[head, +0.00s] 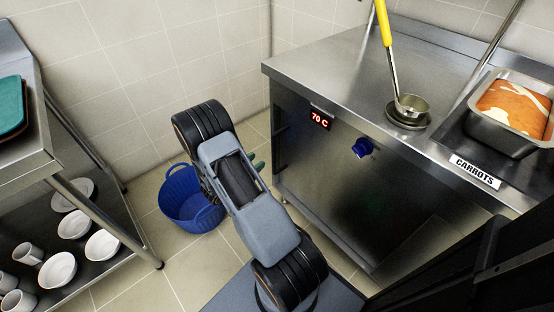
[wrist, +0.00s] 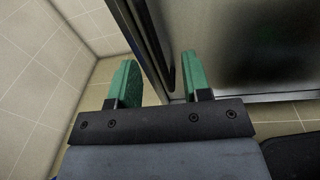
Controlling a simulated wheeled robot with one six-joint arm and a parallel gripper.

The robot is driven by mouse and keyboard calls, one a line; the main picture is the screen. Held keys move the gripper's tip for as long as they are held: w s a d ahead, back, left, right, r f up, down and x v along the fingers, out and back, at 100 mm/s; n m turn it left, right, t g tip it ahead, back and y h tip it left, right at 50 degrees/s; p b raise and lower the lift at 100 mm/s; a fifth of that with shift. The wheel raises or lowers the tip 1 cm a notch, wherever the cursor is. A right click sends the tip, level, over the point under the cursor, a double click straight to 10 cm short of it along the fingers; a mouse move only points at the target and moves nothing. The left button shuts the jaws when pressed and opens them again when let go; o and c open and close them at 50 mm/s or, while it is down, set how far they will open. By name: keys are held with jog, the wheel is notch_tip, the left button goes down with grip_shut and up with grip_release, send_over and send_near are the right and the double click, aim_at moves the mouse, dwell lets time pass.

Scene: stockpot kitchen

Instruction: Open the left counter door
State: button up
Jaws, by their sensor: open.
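The steel counter (head: 340,45) stands right of centre in the head view. Its front panel (head: 335,190), with a red "70 C" display and a blue knob, looks flush with the counter body. I cannot clearly tell which part is the left door or where its handle is. My gripper is open, with green fingertips (head: 258,163) partly hidden behind my arm near the counter's left end. In the wrist view, my open gripper (wrist: 160,78) has the counter's vertical steel edge (wrist: 148,40) between and beyond its fingers. Nothing shows gripped, and contact cannot be told.
A blue basket (head: 182,205) stands on the tiled floor left of my arm. A steel shelf (head: 125,240) with bowls and mugs is at the left. A ladle (head: 410,105) and a carrot pan (head: 490,135) sit on the counter top. The tiled wall is close behind.

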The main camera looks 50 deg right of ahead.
jog(key=n+t+b, duration=0.1)
jog(key=n+t, duration=0.1)
send_near(273, 151)
jog(key=d+b, duration=0.1)
jog(key=d, duration=0.3)
jog(key=w+d+b, duration=0.1)
jog(key=d, duration=0.3)
jog(key=d+b, duration=0.1)
jog(key=d, duration=0.3)
jog(key=shift+w+d+f, duration=0.2)
jog(key=shift+d+f, duration=0.1)
jog(key=shift+d, duration=0.1)
grip_shut()
